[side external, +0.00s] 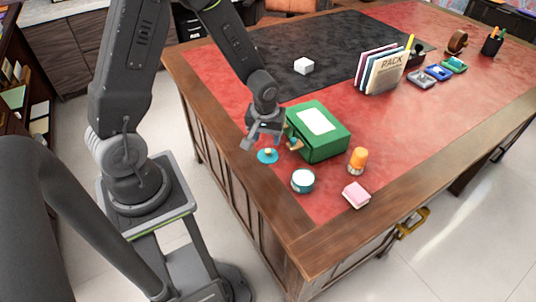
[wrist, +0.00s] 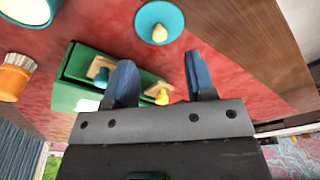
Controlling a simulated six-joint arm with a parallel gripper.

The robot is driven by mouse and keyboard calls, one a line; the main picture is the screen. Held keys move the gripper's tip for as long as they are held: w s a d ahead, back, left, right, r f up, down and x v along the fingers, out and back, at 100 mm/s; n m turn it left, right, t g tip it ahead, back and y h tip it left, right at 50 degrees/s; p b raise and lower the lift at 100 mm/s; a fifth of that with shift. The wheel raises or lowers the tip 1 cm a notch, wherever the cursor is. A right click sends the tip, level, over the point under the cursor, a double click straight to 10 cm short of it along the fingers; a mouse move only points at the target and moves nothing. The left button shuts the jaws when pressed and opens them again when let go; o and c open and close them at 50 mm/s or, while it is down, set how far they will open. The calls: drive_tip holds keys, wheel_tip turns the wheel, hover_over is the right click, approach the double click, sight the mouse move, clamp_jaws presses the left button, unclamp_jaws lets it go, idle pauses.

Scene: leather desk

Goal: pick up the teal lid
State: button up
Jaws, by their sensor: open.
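The teal lid (side external: 268,156) is a small round disc with a pale knob, lying flat on the red leather near the desk's front left edge. In the wrist view the teal lid (wrist: 159,22) sits beyond my fingertips, roughly centred between them, its knob facing me. My gripper (side external: 267,139) is just above the lid in the side view. In the wrist view my gripper (wrist: 158,66) has its two blue fingers apart with nothing held between them.
A green box (side external: 335,144) with tan parts on its side stands close right of my gripper.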

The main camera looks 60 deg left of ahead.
sight(268, 150)
drive_tip(key=shift+w+a+f, duration=0.1)
drive_tip(key=shift+w+f, duration=0.05)
drive_tip(key=shift+f, duration=0.9)
drive_tip(key=shift+w+a+f, duration=0.1)
drive_tip(key=shift+a+f, duration=0.05)
drive_tip(key=shift+f, duration=0.95)
drive_tip(key=shift+w+a+f, duration=0.1)
drive_tip(key=shift+w+f, duration=0.05)
drive_tip(key=shift+f, duration=0.9)
clamp_jaws()
drive_tip(key=shift+r, duration=0.1)
